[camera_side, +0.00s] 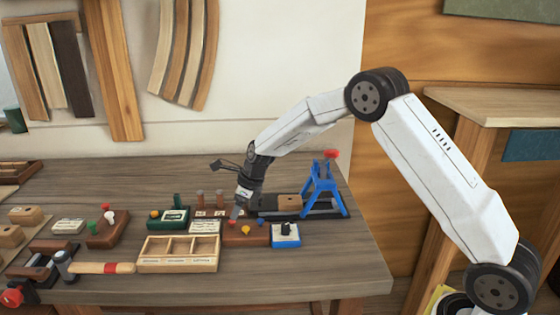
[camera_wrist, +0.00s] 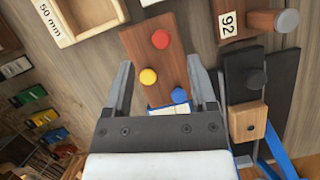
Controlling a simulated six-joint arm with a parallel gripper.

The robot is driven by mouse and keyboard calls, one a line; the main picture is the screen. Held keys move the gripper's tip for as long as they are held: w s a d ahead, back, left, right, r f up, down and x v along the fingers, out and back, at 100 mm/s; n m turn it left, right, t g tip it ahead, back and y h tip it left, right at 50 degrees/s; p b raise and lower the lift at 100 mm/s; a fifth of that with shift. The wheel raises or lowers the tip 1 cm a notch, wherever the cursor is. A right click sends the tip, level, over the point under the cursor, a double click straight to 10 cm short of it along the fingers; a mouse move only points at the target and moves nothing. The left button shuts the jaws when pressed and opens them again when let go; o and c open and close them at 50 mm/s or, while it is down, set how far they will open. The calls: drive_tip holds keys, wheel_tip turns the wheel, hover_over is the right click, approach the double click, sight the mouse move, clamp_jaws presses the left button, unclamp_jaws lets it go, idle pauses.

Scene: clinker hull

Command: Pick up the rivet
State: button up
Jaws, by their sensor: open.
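I cannot tell for certain which piece is the rivet. A brown wooden block (camera_wrist: 160,58) carries a red round head (camera_wrist: 161,39), a yellow one (camera_wrist: 148,77) and a blue one (camera_wrist: 179,95). In the side view the block (camera_side: 246,239) sits on the bench, right of the divided tray. My gripper (camera_wrist: 159,66) is open and empty, its two fingers on either side of the block in the wrist view. In the side view my gripper (camera_side: 236,212) points down just above the block. Whether the fingertips touch anything cannot be told.
A divided wooden tray (camera_side: 178,268) lies left of the block. A blue-and-white box with a black knob (camera_side: 286,236) and a blue stand (camera_side: 322,190) are to the right. A numbered block (camera_wrist: 227,21) has a grey-capped peg (camera_wrist: 287,20). The bench's front right is clear.

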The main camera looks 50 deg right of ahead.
sight(232, 221)
drive_tip(key=shift+x, duration=2.55)
drive_tip(key=shift+w, duration=0.1)
clamp_jaws()
